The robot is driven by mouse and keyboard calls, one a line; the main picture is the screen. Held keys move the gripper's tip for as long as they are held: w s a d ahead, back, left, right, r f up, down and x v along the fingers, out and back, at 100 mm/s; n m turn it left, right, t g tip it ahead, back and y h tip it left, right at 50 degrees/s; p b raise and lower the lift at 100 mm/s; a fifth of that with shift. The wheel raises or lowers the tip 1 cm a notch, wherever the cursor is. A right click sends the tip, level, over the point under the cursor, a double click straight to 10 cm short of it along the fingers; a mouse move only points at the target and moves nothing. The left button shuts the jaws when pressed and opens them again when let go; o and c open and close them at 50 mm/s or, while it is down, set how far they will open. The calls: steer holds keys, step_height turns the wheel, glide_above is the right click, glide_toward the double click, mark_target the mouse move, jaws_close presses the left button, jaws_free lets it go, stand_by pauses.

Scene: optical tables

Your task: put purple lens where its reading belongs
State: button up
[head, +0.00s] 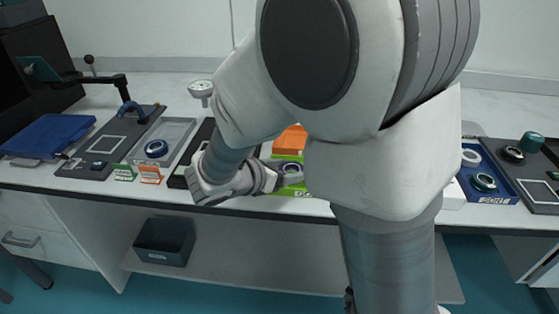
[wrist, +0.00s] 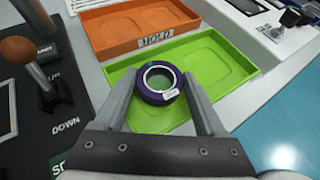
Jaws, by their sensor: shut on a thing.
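The purple lens (wrist: 148,97) is a dark purple ring with clear glass and a small white tag on its near side. My gripper (wrist: 161,80) is shut on it, one finger on each side, in the wrist view. The lens is over the green tray (wrist: 235,62); I cannot tell how high. In the head view my gripper (head: 279,176) and the lens (head: 291,169) are at the green tray (head: 290,189), near the table's front edge. The orange tray (wrist: 105,35), with a label that seems to read HOLD, lies behind the green one.
A lever with a brown knob (wrist: 18,50) stands left of the trays. Further left are a dial gauge (head: 201,88), a clear tray (head: 178,134) with a blue-ringed lens, and small green and orange cards (head: 150,174). A blue SORT tray (head: 510,197) with ring-shaped parts is at right.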

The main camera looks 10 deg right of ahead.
steer(key=shift+f, duration=0.15)
steer(key=o, duration=1.5)
steer(key=shift+f, duration=0.15)
steer(key=shift+r, duration=0.35)
steer(key=p+v, duration=0.4)
steer(key=v, duration=0.7)
steer(key=shift+s+a, duration=0.2)
steer(key=s+d+r+m+y, duration=0.2)
steer(key=s+d+m+y, duration=0.1)
steer(key=m, duration=0.5)
steer(key=s+d+r+m+g+y, duration=0.1)
steer(key=s+d+r+m+y, duration=0.2)
steer(key=s+m, duration=0.3)
steer(key=s+d+r+m+g+y, duration=0.1)
steer(key=s+m, duration=0.4)
steer(key=m, duration=0.6)
steer(key=d+r+y, duration=0.1)
steer(key=d+y, duration=0.1)
steer(key=shift+r+m+y, duration=0.15)
steer(key=shift+m+y, duration=0.15)
